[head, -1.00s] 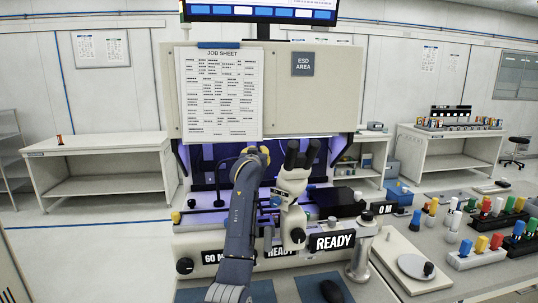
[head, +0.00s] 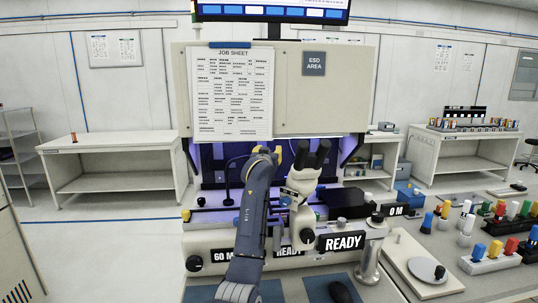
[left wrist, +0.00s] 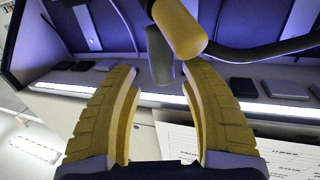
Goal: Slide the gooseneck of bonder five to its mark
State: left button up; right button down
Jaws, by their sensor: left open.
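My left gripper (head: 268,152) reaches into the lit bay of the bench, beside the white microscope (head: 302,185). In the left wrist view the left gripper (left wrist: 165,85) is open, with nothing between its yellow fingers. A dark curved gooseneck (left wrist: 262,52) with a yellow cylindrical end (left wrist: 180,28) hangs just beyond the fingertips, apart from them. A grey cylinder (left wrist: 159,58) shows beside that yellow end. In the head view a thin black gooseneck (head: 228,180) stands left of my arm. I cannot read which bonder is number five or see its mark. My right gripper is out of view.
Small dark blocks (left wrist: 286,90) line the bay ledge beside a bright strip. Coloured knobs (head: 490,250) crowd the right side. A job sheet (head: 230,95) hangs above.

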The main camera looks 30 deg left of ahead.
pick_arm(q)
jog(key=v, duration=1.2)
dwell(0.4)
